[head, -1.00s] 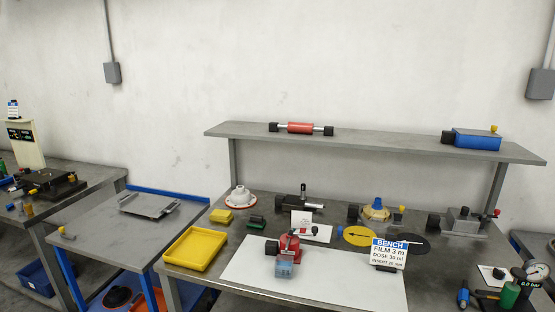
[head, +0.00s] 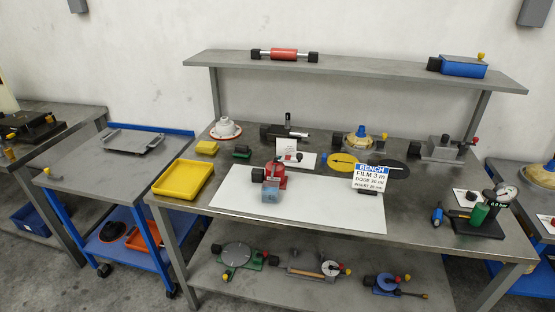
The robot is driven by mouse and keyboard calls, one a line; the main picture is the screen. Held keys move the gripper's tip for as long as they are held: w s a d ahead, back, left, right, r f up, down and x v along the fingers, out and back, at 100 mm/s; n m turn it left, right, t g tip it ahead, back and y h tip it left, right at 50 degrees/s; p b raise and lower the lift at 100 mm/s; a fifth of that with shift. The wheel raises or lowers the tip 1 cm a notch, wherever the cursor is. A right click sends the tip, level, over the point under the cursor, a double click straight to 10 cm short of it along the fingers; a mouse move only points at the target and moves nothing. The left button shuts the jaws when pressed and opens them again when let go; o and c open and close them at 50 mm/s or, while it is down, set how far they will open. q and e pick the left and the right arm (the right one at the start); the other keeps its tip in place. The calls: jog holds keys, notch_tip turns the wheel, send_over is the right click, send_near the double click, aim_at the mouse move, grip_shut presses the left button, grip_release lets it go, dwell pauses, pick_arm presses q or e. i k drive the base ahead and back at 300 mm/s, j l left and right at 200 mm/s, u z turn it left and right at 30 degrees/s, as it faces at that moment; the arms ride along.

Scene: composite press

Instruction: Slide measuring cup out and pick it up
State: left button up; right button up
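A small translucent blue cup-like block (head: 271,191) stands on the white sheet (head: 320,212) of the bench, close against the front of a red device (head: 275,175) with a black knob. It looks like the measuring cup, but it is too small to be sure. I cannot tell whether it sits inside the device or just touches it. Neither of my grippers is in view.
A sign (head: 369,178) stands right of the red device, a yellow tray (head: 183,180) left of the sheet. A gauge device (head: 487,212) is at the right. A shelf (head: 340,70) spans the back. The white sheet's front is clear.

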aim_at(269, 190)
jog(key=i+j+z, duration=0.1)
jog(key=j, duration=0.3)
jog(key=i+j+z, duration=0.15)
jog(key=j, duration=0.25)
jog(key=i+j+z, duration=0.1)
jog(key=j, duration=0.35)
jog(key=i+j+z, duration=0.15)
jog(key=j, duration=0.3)
jog(key=i+j+z, duration=0.1)
jog(key=j, duration=0.35)
